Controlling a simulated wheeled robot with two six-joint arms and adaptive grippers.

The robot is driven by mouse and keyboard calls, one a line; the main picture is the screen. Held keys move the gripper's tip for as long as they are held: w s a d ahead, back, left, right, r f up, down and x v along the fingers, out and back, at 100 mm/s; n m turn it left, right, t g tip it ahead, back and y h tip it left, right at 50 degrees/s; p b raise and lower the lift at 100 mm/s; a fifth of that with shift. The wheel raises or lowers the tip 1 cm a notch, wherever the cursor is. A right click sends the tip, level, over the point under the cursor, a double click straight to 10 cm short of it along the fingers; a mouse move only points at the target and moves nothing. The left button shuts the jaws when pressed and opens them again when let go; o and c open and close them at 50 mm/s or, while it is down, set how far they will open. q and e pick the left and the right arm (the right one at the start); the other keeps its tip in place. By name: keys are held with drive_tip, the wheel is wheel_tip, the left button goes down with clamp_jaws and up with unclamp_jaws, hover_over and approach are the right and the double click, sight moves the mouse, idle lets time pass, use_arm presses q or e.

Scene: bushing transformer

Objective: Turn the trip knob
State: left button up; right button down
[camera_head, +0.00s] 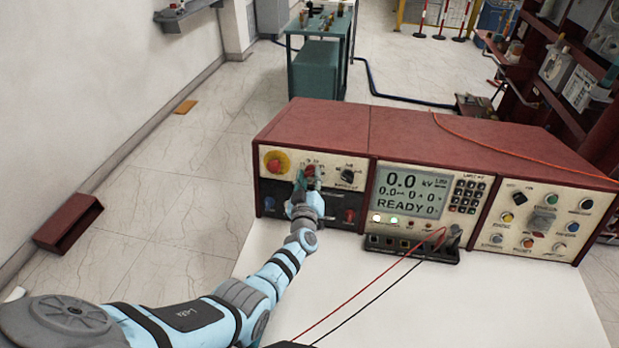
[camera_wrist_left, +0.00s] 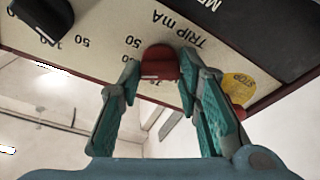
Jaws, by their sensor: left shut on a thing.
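The trip knob is a red knob (camera_wrist_left: 160,64) on the cream front panel, under the lettering "TRIP mA" in the left wrist view, which shows the panel upside down. In the head view the knob (camera_head: 309,170) shows small, on the left section of the console (camera_head: 270,195). My left gripper (camera_wrist_left: 160,80) has its two teal fingers on either side of the knob, shut on it. In the head view my left gripper (camera_head: 307,181) reaches the panel from below and covers part of it. My right gripper is not in view.
A red and yellow stop button (camera_head: 277,162) sits left of the knob, and a black knob (camera_head: 347,174) sits right. A display (camera_head: 412,190) reads READY. Red and black leads (camera_head: 375,285) cross the white tabletop (camera_head: 490,300).

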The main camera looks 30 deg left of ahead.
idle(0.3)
use_arm(q)
drive_tip(key=o, duration=1.1)
drive_tip(key=shift+o, duration=0.2)
drive_tip(key=shift+s, duration=0.1)
drive_tip(key=v, duration=1.2)
